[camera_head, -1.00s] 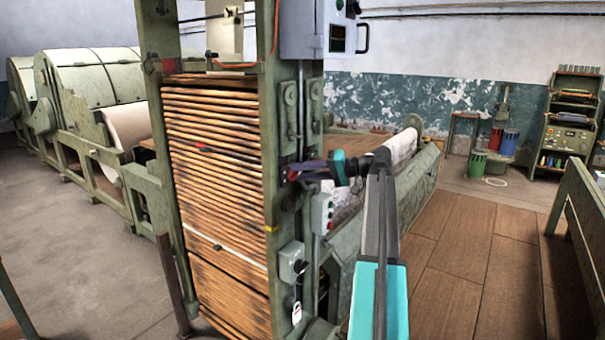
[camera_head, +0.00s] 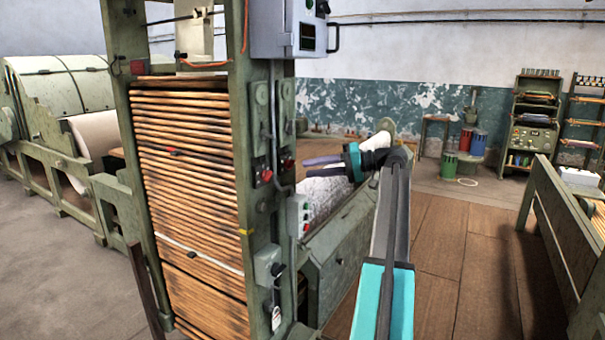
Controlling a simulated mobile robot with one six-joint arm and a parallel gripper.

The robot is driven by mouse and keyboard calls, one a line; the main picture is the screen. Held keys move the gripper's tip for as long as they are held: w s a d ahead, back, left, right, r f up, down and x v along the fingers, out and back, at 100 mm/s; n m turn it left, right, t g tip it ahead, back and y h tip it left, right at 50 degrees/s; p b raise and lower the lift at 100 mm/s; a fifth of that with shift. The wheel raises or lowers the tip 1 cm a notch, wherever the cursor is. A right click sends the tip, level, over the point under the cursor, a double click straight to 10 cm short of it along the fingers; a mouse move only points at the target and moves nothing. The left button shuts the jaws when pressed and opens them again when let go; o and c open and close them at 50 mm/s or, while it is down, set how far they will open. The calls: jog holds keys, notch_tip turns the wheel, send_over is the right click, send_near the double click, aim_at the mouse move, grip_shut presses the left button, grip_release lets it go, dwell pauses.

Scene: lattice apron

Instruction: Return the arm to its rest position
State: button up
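My arm (camera_head: 390,225), grey with teal parts, rises from the bottom of the head view and bends left at its top. My gripper (camera_head: 312,167) is at its end, with dark purplish fingers pointing left toward the green machine frame (camera_head: 243,120). The fingers show a gap between them, and nothing is seen held there. A red knob (camera_head: 267,175) on the frame sits left of the fingertips, apart from them in the picture.
A stack of wooden slats (camera_head: 190,170) fills the machine frame. A control box (camera_head: 285,30) hangs at its upper right. A green bench (camera_head: 560,235) stands at right. Open plank floor (camera_head: 450,260) lies between. Coloured bins (camera_head: 465,140) stand by the far wall.

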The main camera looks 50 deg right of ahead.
jog(key=shift+s+d+r, duration=0.1)
jog(key=shift+s+d, duration=0.2)
jog(key=shift+s, duration=0.15)
dwell(0.5)
